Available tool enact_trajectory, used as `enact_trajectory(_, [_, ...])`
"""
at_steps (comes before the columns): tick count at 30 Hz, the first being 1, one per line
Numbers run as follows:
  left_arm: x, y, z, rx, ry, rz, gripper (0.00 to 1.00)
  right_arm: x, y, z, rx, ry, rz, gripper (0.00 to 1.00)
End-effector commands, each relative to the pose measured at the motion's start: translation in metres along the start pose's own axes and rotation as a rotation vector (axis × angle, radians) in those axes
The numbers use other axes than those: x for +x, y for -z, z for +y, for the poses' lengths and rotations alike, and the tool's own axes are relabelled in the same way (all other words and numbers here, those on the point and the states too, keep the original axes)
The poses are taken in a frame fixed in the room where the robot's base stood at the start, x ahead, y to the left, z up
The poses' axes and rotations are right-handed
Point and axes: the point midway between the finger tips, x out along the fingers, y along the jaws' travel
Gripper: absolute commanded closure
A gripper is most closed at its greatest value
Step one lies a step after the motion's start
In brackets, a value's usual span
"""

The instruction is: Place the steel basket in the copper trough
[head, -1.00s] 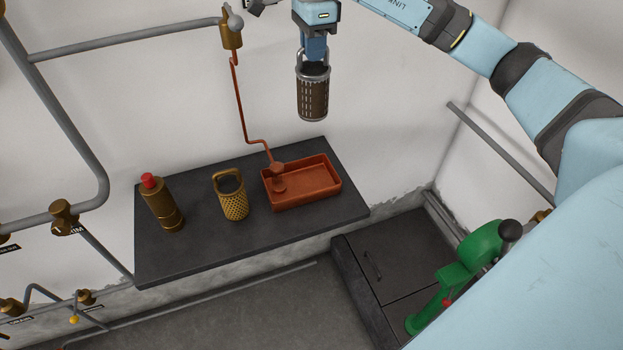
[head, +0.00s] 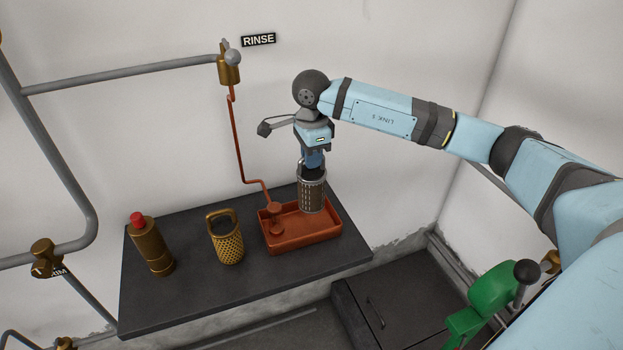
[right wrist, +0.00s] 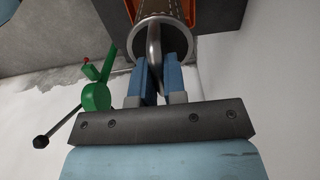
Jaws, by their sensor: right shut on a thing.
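The steel basket (head: 312,195) is a dark slotted cylinder with a bright rim. It hangs upright from my right gripper (head: 313,163), with its lower end over or inside the right part of the copper trough (head: 290,244). I cannot tell whether it touches the trough floor. In the right wrist view the blue fingers (right wrist: 159,78) are shut on the basket's handle (right wrist: 154,50), and the basket rim (right wrist: 178,22) shows beyond them. The trough's orange edge (right wrist: 193,12) shows behind it. My left gripper is not in view.
On the dark shelf (head: 190,290) stand a brass perforated basket (head: 226,245) and a brass bottle with a red cap (head: 150,245). A copper spout pipe (head: 238,140) runs down into the trough's left part. A green machine (head: 490,295) stands at lower right.

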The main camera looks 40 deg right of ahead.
Motion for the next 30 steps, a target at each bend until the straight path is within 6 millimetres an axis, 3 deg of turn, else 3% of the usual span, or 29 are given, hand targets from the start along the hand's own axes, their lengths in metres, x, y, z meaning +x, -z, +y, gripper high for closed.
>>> enact_trajectory(3, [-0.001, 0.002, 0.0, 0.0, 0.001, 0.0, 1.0, 0.018, 0.0, 0.0, 0.0, -0.001, 0.0, 1.0])
enact_trajectory(10, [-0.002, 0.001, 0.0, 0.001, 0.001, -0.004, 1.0, 0.034, 0.0, 0.0, -0.001, -0.001, 0.0, 1.0])
enact_trajectory(17, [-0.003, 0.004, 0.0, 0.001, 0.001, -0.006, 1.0, 0.066, 0.0, 0.0, 0.0, 0.0, -0.001, 1.0])
enact_trajectory(28, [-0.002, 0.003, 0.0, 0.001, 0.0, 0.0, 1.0, 0.073, 0.0, 0.0, 0.0, 0.002, -0.001, 1.0])
enact_trajectory(30, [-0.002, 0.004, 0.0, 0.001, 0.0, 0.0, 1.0, 0.072, 0.0, 0.0, 0.0, 0.001, 0.0, 0.77])
